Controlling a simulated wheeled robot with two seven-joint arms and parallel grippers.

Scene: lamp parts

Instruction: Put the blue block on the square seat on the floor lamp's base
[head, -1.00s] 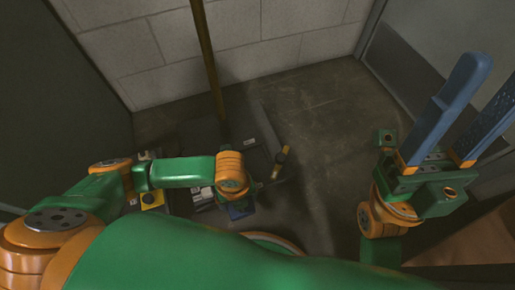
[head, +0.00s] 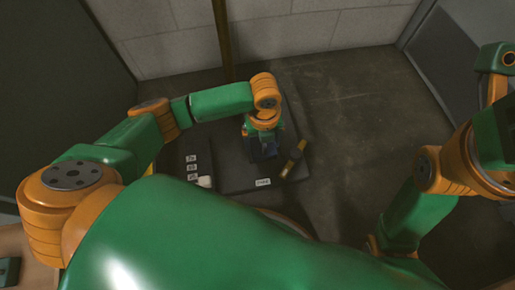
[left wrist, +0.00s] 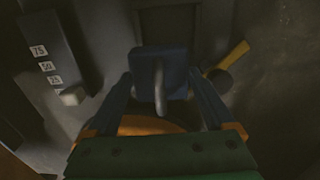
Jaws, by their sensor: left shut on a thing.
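The blue block (left wrist: 175,62), with a pale upright grip on it, shows in the left wrist view between the two blue fingers. My left gripper (left wrist: 162,88) is shut on it. In the head view my left gripper (head: 262,150) points down over the lamp's dark flat base (head: 232,178), and the block is hard to make out there. In the left wrist view a dark square-edged outline (left wrist: 181,22) lies just beyond the block; I cannot tell whether it is the seat. The gap between block and base is unclear. My right gripper is out of view.
A brass pole (head: 223,40) rises behind the base, near the block wall. A yellow-handled part with a dark end (head: 294,160) lies right of my left gripper. A panel with numbered labels and a pale knob (head: 192,168) is to the left. Floor on the right is clear.

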